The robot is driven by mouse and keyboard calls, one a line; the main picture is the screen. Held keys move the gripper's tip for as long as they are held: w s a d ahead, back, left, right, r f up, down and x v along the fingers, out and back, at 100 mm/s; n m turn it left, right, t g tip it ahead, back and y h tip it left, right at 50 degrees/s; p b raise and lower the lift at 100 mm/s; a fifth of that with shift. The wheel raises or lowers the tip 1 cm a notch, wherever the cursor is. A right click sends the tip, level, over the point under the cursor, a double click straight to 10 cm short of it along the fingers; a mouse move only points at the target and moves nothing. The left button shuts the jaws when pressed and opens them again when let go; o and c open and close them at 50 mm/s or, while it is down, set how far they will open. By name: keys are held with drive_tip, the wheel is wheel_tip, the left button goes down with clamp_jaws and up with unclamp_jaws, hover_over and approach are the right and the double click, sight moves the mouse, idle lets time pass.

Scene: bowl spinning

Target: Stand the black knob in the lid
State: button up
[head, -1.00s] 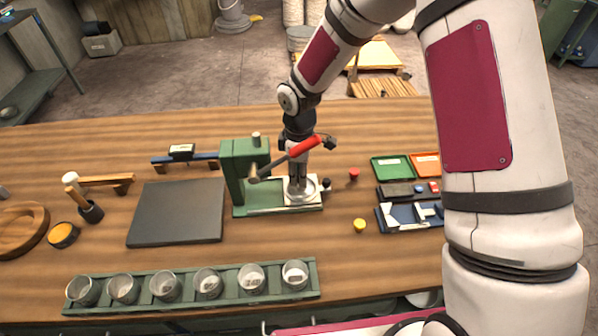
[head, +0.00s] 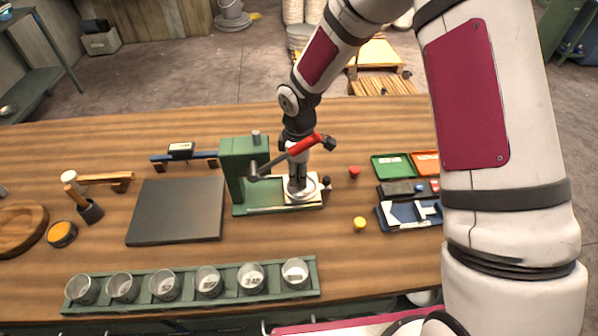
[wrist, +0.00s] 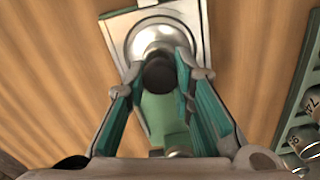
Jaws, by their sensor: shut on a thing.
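The black knob (wrist: 159,74) is between the fingertips of my gripper (wrist: 160,70) in the wrist view. It is over the near part of the round silver lid (wrist: 136,43). Whether its foot touches the lid cannot be told. The lid lies on a white plate (head: 314,201) on the green press base (head: 240,211). In the head view my gripper (head: 298,188) points down over the plate, and its fingers hide most of the lid and the held knob.
The green press column (head: 243,172) and its red-gripped lever (head: 304,145) are close to my gripper. A red knob (head: 355,171) and a yellow knob (head: 360,224) stand to the right. A rack of glass jars (head: 228,282) is in front. A small black ball (head: 326,182) is by the plate.

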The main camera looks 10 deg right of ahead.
drive_tip(key=shift+f, duration=0.1)
idle(0.3)
drive_tip(key=o, duration=1.4)
drive_tip(key=shift+c, duration=0.2)
drive_tip(key=shift+r+p, duration=0.9)
drive_tip(key=shift+r, duration=3.15)
drive_tip(key=shift+d, duration=0.1)
